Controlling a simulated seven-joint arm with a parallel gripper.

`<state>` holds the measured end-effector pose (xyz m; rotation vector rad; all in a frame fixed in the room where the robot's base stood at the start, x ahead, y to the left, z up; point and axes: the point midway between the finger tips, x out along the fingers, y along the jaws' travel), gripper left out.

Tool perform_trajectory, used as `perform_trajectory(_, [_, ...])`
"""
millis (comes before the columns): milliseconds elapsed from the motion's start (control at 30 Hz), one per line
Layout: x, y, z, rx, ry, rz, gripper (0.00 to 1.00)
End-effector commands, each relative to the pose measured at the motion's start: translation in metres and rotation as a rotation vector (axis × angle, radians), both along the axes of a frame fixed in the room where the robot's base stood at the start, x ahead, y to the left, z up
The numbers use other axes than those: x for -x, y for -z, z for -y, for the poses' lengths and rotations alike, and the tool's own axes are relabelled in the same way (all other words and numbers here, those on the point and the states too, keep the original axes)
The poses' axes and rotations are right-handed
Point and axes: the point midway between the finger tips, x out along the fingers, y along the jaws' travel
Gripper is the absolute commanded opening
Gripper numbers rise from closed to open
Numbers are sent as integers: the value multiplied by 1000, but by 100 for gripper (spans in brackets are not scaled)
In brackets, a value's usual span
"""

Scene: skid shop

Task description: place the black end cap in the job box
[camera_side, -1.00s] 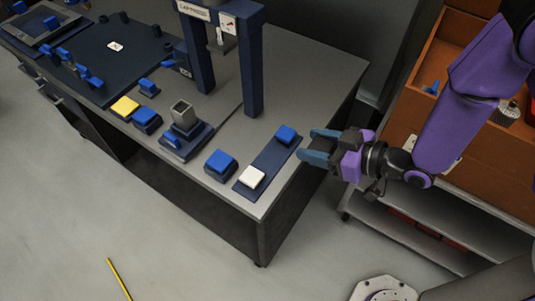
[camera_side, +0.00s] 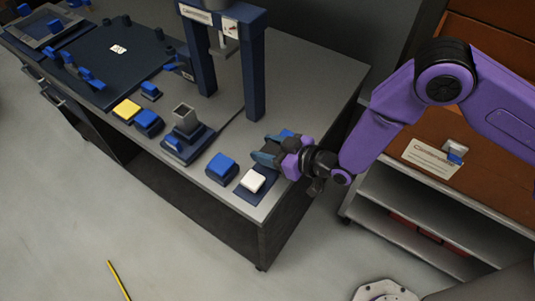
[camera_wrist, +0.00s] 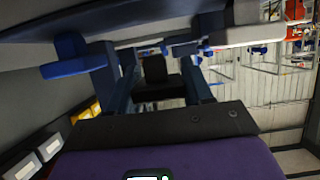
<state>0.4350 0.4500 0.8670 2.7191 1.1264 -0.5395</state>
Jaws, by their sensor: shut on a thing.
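In the side view my gripper (camera_side: 268,148) is over the right end of the bench, at the dark blue plate with the blue and white blocks. In the wrist view a black block-shaped piece, apparently the end cap (camera_wrist: 155,70), is between its two blue fingers, and the gripper is shut on it. The fingers mostly hide the piece in the side view. I cannot tell whether it touches the plate. No box is clearly marked as the job box; a brown wooden box (camera_side: 396,128) with a white label stands on a cart at the right.
A white block (camera_side: 252,181) and blue block (camera_side: 221,168) are close to my gripper. A grey square tube in a blue holder (camera_side: 184,118) and a blue press frame (camera_side: 254,70) stand to the left and behind. My arm covers part of the brown box.

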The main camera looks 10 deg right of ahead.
Motion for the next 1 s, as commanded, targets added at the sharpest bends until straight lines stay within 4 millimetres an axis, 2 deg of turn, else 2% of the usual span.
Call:
perform_trajectory(100, [-2, 17, -2, 3, 0, -1, 21])
perform_trajectory(233, [-2, 28, -1, 2, 1, -1, 21])
perform_trajectory(733, [-2, 34, -2, -1, 0, -1, 21])
perform_trajectory(767, [-2, 33, -2, -1, 0, -1, 60])
perform_trajectory(800, [-2, 33, -2, -1, 0, -1, 73])
perform_trajectory(833, [-2, 33, -2, -1, 0, -1, 76])
perform_trajectory(1000, [-2, 33, -2, 1, 0, -1, 76])
